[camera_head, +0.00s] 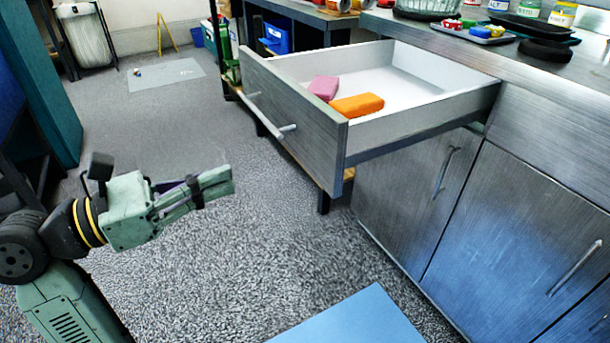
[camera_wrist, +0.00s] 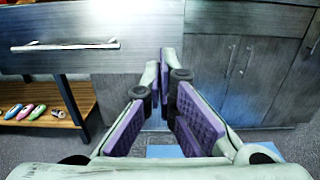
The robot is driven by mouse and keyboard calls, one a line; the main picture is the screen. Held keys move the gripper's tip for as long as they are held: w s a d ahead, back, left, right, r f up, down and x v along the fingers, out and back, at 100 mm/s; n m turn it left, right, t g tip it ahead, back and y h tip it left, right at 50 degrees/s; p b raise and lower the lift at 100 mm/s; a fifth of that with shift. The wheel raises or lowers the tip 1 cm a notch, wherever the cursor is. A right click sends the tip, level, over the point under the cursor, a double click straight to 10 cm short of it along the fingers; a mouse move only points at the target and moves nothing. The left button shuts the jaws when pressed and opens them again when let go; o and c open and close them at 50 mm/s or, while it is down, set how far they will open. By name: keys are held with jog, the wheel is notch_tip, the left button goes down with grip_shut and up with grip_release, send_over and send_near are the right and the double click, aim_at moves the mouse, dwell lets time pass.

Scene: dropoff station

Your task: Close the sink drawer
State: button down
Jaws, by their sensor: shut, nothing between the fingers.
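The sink drawer (camera_head: 300,120) is pulled well out from the grey counter. Its front has a bar handle (camera_head: 268,116), which also shows at the upper left of the wrist view (camera_wrist: 65,46). Inside the drawer lie a pink block (camera_head: 323,87) and an orange block (camera_head: 357,105). My gripper (camera_head: 231,181) is apart from the drawer, in front of its front panel and lower than the handle in the head view. In the wrist view my gripper (camera_wrist: 165,58) has its fingertips together, with nothing between them.
Cupboard doors with bar handles (camera_head: 445,172) are below the counter. Trays and jars (camera_head: 563,14) stand on top.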

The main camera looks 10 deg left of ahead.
aim_at(320, 149)
jog(key=p+x, duration=0.5)
jog(key=x, duration=0.7)
jog(key=shift+w+d, duration=0.2)
jog(key=shift+d, duration=0.05)
jog(key=shift+w+d+p, duration=0.4)
jog(key=shift+d+p, duration=0.05)
jog(key=shift+d, duration=0.1)
jog(key=shift+f, duration=0.1)
